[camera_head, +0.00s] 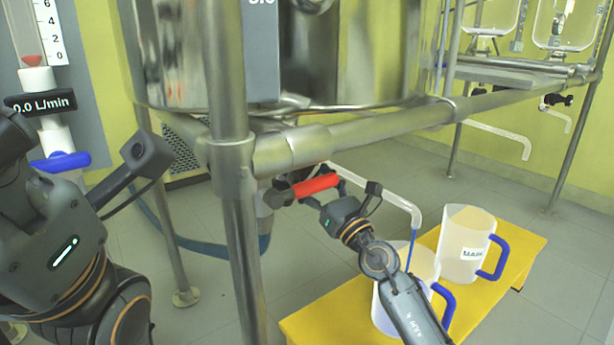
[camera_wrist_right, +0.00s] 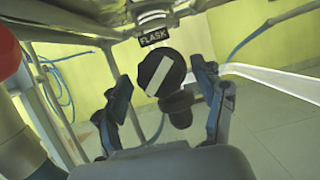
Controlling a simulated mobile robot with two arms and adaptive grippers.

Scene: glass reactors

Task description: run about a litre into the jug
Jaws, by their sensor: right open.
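A frosted jug (camera_head: 425,262) with a blue handle stands at the near end of the yellow bench, partly hidden by my right arm. A clear bent outlet tube (camera_head: 385,192) ends above it, and a thin blue line (camera_head: 411,250) runs from the tube's end into the jug. My right gripper (camera_head: 340,192) is open near a red lever (camera_head: 316,186) and a dark valve knob. In the right wrist view, the black round knob with a white bar (camera_wrist_right: 162,73) sits between the open fingers (camera_wrist_right: 163,88), under a FLASK label (camera_wrist_right: 155,38). Of my left arm, dark parts (camera_head: 147,157) show; its fingers are unclear.
A second jug (camera_head: 467,225) with a blue handle and a partly readable label stands behind on the yellow bench (camera_head: 530,240). A steel frame post (camera_head: 235,260) and crossbar cross the foreground. A flow readout (camera_head: 40,103) shows 0.0 L/min. A blue hose lies on the floor.

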